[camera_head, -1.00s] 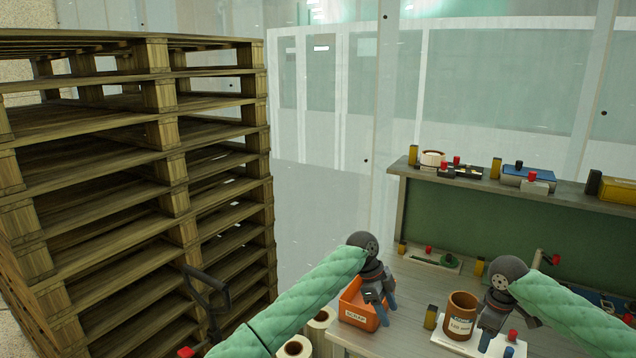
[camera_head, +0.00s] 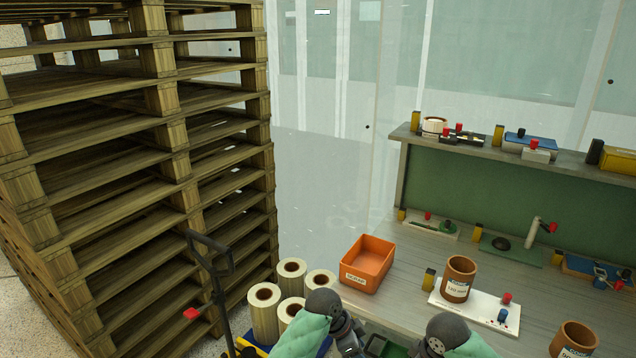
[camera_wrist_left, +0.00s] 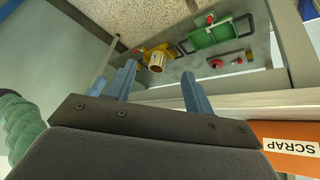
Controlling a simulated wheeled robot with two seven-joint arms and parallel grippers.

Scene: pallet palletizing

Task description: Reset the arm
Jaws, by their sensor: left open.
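My left gripper (camera_wrist_left: 160,72) is open and empty in the left wrist view, its two blue fingers apart. In the head view its dark wrist (camera_head: 345,333) is at the bottom edge, below the orange scrap bin (camera_head: 366,264); its fingertips do not show clearly. My right wrist (camera_head: 445,332) is to its right at the bottom edge, below the white board. Its fingers are hidden, so I cannot tell its state. The orange bin also shows at the right edge of the left wrist view (camera_wrist_left: 290,135).
The workbench (camera_head: 400,292) holds a white board (camera_head: 478,307) with a brown cup (camera_head: 459,278). Another brown cup (camera_head: 573,340) is at lower right. White rolls (camera_head: 264,312) stand left of the bench. A tall pallet stack (camera_head: 165,135) fills the left.

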